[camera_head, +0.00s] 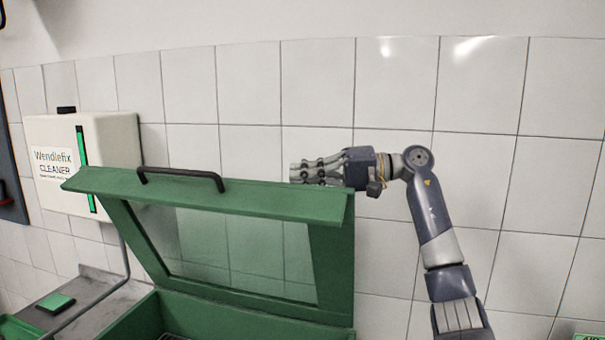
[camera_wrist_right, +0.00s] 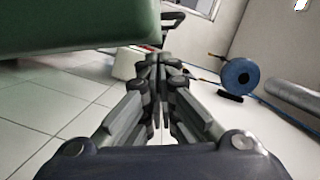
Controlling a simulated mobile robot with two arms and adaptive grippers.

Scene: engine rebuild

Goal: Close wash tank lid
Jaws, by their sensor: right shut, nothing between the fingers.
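The green wash tank lid (camera_head: 335,245) stands raised and tilted open in the head view, with a large window in its frame. A black handle (camera_head: 182,172) sits on its upper edge. The green tank body (camera_head: 135,318) shows below it at the bottom. My right gripper (camera_head: 295,172) is shut and empty, behind the lid's upper right edge and pointing left. I cannot tell whether it touches the lid. In the right wrist view, the shut fingers (camera_wrist_right: 160,62) point forward, with the green lid (camera_wrist_right: 75,28) close above them at the upper left. My left gripper is not in view.
A white cleaner dispenser (camera_head: 85,160) hangs on the tiled wall (camera_head: 480,80) at the left. A grey counter (camera_head: 100,290) with a green pad (camera_head: 55,302) lies below it. In the right wrist view, a blue disc (camera_wrist_right: 240,76) shows farther away.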

